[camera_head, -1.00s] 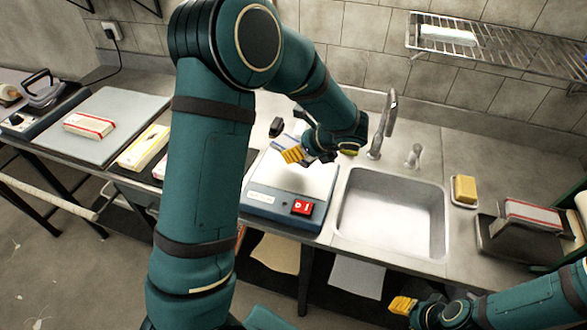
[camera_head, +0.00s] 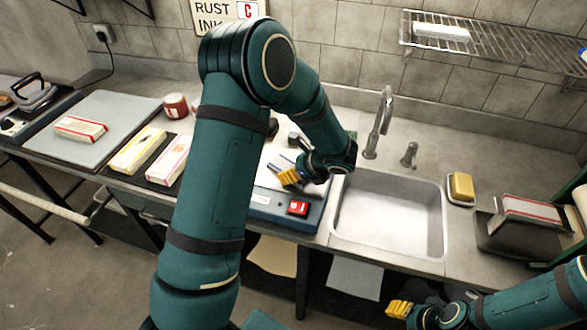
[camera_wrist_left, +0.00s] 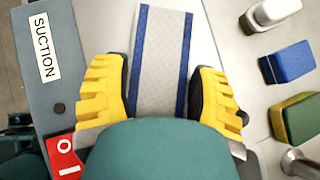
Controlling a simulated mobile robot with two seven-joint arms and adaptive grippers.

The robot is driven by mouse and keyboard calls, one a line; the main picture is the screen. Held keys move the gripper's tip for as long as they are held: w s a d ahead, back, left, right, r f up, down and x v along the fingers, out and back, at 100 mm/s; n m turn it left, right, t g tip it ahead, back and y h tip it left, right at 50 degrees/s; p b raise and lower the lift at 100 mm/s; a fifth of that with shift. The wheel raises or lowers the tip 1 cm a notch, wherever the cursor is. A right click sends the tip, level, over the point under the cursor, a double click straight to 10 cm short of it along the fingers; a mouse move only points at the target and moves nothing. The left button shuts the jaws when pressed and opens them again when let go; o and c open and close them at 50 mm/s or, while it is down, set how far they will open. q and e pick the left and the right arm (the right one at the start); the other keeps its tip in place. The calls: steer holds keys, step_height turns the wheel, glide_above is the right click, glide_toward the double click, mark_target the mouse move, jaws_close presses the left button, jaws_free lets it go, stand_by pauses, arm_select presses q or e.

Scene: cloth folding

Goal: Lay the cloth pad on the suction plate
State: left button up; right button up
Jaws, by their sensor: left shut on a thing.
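The cloth pad (camera_wrist_left: 160,60) is pale grey with blue bands along both long sides. It lies between the yellow fingers of my left gripper (camera_wrist_left: 160,92), which is shut on it. The suction plate (camera_wrist_left: 62,105) has a blue-grey base, a SUCTION label and a red switch. In the head view the left gripper (camera_head: 289,177) and pad are over the suction plate (camera_head: 270,208), partly hidden by my arm. I cannot tell whether the pad touches the plate. My right gripper (camera_head: 399,309) is at the lower right, away from the plate; its finger gap is unclear.
The sink (camera_head: 388,215) and tap (camera_head: 381,125) are right of the plate. A blue sponge (camera_wrist_left: 287,62) and a green-yellow sponge (camera_wrist_left: 297,118) lie beside it. Boxes (camera_head: 138,151) stand to the left. A yellow block (camera_head: 461,187) sits right of the sink.

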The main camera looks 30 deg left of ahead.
arm_select(q)
steer(key=o, duration=1.2)
steer(key=shift+f, duration=0.1)
steer(key=shift+c, duration=0.2)
steer(key=shift+r, duration=0.25)
steer(key=p+v, duration=0.1)
steer(key=v, duration=1.1)
steer(key=shift+p, duration=0.35)
steer(key=shift+f, duration=0.2)
